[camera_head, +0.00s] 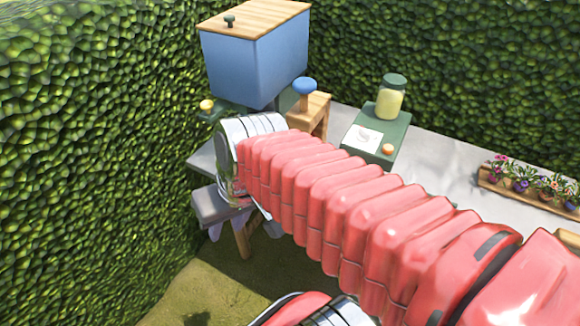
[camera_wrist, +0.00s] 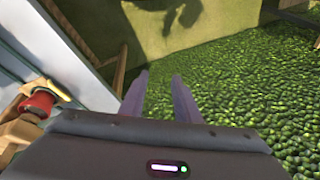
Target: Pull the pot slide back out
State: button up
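My gripper (camera_wrist: 160,84) shows in the wrist view with its two purple fingers apart and nothing between them. In the head view my gripper (camera_head: 222,222) hangs at the near left edge of the table, partly hidden by my red arm. A small red, pot-like thing (camera_wrist: 40,104) with a yellow piece by its top sits by wooden parts at the left of the wrist view, beside the gripper and apart from the fingers. I cannot tell for sure whether it belongs to the pot slide. The slide is not clearly seen in the head view.
On the grey table (camera_head: 440,150) stand a blue bin (camera_head: 255,65) with a wooden lid, a wooden post with a blue knob (camera_head: 304,86), a green stand (camera_head: 392,140) with a jar (camera_head: 390,98), and a flower planter (camera_head: 530,185). A hedge (camera_head: 90,150) closes the left.

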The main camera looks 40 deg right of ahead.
jog(key=w+d+f+m+t+y, duration=0.4)
jog(key=w+d+f+m+y, duration=0.35)
jog(key=m, duration=0.35)
jog(key=s+d+f+m+t+h, duration=0.1)
jog(key=d+f+m+t+h, duration=0.1)
jog(key=d, duration=0.6)
jog(key=s+d+f+m+t+h, duration=0.1)
jog(key=d+f+m+t+h, duration=0.2)
jog(key=d, duration=0.4)
jog(key=s+d+f+m+t+h, duration=0.2)
jog(key=d+f+m+t+h, duration=0.1)
jog(key=d+m, duration=0.3)
jog(key=shift+d+m+h, duration=0.3)
jog(key=shift+d+h, duration=0.15)
jog(key=shift+d, duration=0.85)
jog(key=shift+w, duration=0.1)
jog(key=shift+x, duration=6.85)
jog(key=shift+a+f, duration=0.1)
jog(key=shift+c, duration=0.5)
